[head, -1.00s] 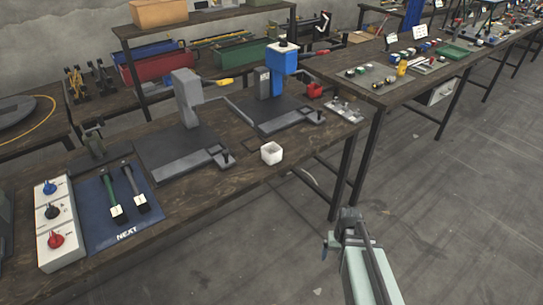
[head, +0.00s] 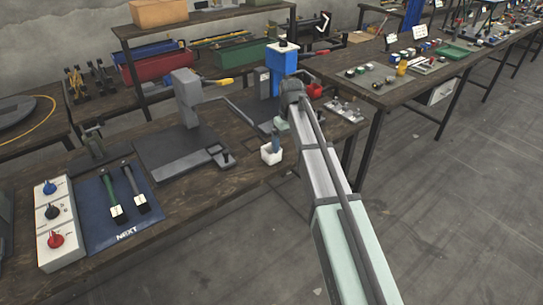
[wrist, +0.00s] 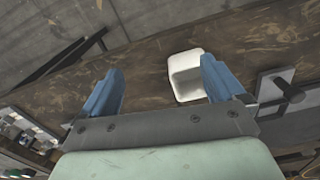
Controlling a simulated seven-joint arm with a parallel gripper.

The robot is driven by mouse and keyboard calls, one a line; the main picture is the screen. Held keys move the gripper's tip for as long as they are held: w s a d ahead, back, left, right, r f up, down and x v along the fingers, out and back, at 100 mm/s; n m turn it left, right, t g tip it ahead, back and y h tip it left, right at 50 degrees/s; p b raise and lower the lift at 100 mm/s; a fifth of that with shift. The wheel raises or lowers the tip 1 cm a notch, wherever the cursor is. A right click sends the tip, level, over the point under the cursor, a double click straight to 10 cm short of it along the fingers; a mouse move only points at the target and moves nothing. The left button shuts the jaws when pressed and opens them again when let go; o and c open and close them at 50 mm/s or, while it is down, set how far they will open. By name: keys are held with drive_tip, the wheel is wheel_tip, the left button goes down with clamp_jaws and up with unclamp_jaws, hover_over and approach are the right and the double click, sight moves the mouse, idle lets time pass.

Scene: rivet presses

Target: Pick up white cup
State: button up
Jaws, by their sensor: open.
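The white cup (head: 267,157) is a small squarish open cup on the wooden bench, near its front edge. In the wrist view the cup (wrist: 184,88) lies toward the right finger, whose tip overlaps its right side. My gripper (head: 276,143) is over the cup's right part in the head view, with one blue finger seen against the rim. In the wrist view my gripper (wrist: 162,68) is open, with its two blue fingers spread and nothing held. I cannot tell whether the finger touches the cup.
A grey press (head: 188,100) stands left of the cup, and a blue press (head: 283,58) stands behind my gripper. A blue mat (head: 117,236) with two tools and a control box (head: 60,262) lie at the left.

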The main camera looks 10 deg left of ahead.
wheel_tip(320, 180, up, 8)
drive_tip(key=n, duration=0.2)
hover_over(270, 148)
drive_tip(key=s+d, duration=0.1)
drive_tip(key=s, duration=0.1)
drive_tip(key=f, duration=0.7)
drive_tip(key=shift+s+f, duration=0.2)
drive_tip(key=shift+f, duration=0.2)
drive_tip(key=shift+a+f, duration=0.15)
drive_tip(key=shift+f, duration=1.2)
drive_tip(key=shift+a+f, duration=0.1)
drive_tip(key=shift+f, duration=1.2)
drive_tip(key=shift+c, duration=0.3)
drive_tip(key=c, duration=1)
